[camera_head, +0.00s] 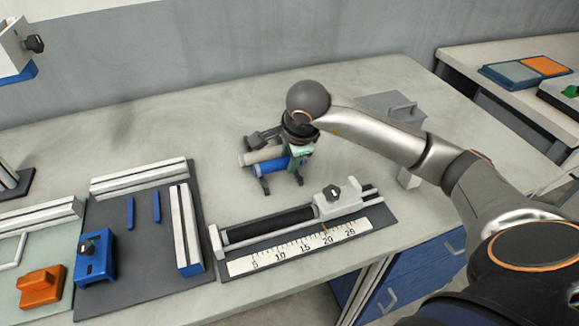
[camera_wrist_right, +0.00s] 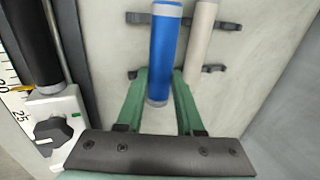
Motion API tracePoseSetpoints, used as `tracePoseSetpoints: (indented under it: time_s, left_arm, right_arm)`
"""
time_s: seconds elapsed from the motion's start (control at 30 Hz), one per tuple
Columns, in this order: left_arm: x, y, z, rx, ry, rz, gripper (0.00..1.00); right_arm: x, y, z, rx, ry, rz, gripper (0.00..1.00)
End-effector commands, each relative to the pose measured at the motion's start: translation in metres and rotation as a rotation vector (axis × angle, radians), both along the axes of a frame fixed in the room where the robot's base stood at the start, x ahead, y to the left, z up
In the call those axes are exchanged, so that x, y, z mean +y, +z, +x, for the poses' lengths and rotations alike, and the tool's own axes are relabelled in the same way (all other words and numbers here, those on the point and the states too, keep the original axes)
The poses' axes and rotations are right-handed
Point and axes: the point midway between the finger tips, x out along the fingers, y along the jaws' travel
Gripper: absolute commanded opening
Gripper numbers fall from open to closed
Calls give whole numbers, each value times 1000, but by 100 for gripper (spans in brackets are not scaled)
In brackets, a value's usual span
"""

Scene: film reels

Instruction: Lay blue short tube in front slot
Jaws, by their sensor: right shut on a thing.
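The blue short tube (camera_head: 271,168) has pale grey ends and lies level over the front of a small dark rack (camera_head: 266,186). It also shows in the right wrist view (camera_wrist_right: 166,50). A beige tube (camera_head: 262,154) lies parallel behind it, and shows too in the wrist view (camera_wrist_right: 201,35). My right gripper (camera_head: 298,158) is at the tube's right end. Its green fingers (camera_wrist_right: 160,78) stand either side of the blue tube and are shut on it. I cannot tell whether the tube rests in the front slot or hovers just above it. My left gripper is out of view.
A measuring fixture with a ruler (camera_head: 300,246) and a black tube (camera_head: 268,224) lies in front of the rack. A dark mat (camera_head: 150,260) with rails and a blue clamp (camera_head: 95,262) is at left. A grey box (camera_head: 390,104) stands behind my right arm. The table behind the rack is clear.

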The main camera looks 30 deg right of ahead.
Motion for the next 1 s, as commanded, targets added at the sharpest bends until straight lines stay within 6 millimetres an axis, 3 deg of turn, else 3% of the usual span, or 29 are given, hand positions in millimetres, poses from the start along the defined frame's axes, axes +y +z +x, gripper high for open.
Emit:
tracePoseSetpoints:
  time_s: [0.2, 0.6, 0.63, 0.87, 1.0]
  left_arm:
    - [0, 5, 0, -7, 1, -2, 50]
    - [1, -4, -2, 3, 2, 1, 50]
    - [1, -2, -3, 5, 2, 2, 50]
    - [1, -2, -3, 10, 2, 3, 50]
    - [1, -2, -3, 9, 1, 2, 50]
  right_arm:
    - [0, -28, 0, 3, -1, 2, 0]
    - [0, -35, 0, 0, 0, 0, 0]
    - [0, -34, 0, 1, 0, 0, 38]
    - [0, -34, 0, 1, -1, 1, 64]
    - [0, -33, 0, 1, -1, 1, 66]
